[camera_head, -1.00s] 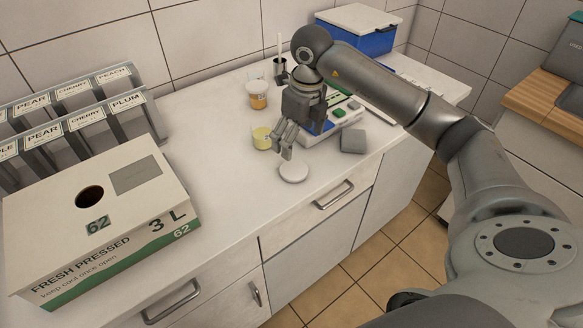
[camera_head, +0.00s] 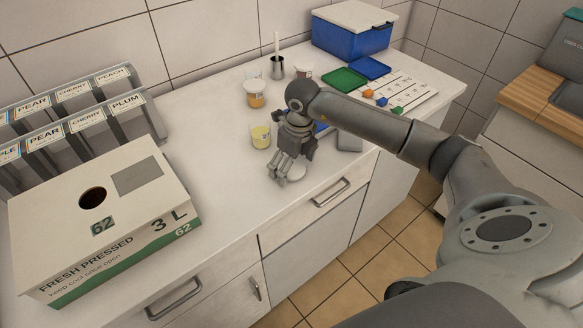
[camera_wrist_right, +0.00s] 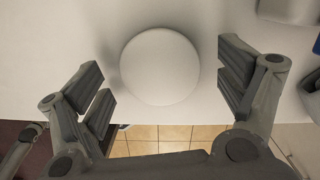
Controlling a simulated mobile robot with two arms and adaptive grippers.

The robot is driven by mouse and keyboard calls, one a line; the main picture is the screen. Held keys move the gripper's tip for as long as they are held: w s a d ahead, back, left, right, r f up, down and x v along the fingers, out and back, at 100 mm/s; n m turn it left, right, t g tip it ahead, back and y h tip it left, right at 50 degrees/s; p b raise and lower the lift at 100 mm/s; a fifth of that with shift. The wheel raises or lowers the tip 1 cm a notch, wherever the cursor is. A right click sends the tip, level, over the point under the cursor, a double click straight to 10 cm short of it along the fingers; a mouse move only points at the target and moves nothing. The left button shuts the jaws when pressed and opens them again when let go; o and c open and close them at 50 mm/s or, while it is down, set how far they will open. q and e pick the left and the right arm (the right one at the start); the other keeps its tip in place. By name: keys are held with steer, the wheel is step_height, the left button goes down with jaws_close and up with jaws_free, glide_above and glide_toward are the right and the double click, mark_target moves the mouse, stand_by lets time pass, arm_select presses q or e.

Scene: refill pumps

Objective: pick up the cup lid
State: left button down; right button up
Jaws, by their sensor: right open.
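The cup lid (camera_wrist_right: 160,66) is a round, flat white disc on the white counter near its front edge. In the head view the lid (camera_head: 297,172) is partly hidden behind my right gripper (camera_head: 284,177). In the right wrist view my right gripper (camera_wrist_right: 168,85) is open and empty, with one finger on each side of the lid and a gap on both sides. A clear cup with yellow contents (camera_head: 261,137) stands just left of the gripper in the head view.
A cup with orange contents (camera_head: 255,95) stands farther back. A grey block (camera_head: 349,141) lies right of the gripper. A juice box (camera_head: 140,240) fills the left counter, before labelled dispensers (camera_head: 85,115). A blue bin (camera_head: 350,35) stands at the back. The counter left of the lid is clear.

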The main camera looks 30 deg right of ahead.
steer(key=c, duration=0.8)
steer(key=shift+c, duration=0.2)
steer(key=shift+r, duration=0.15)
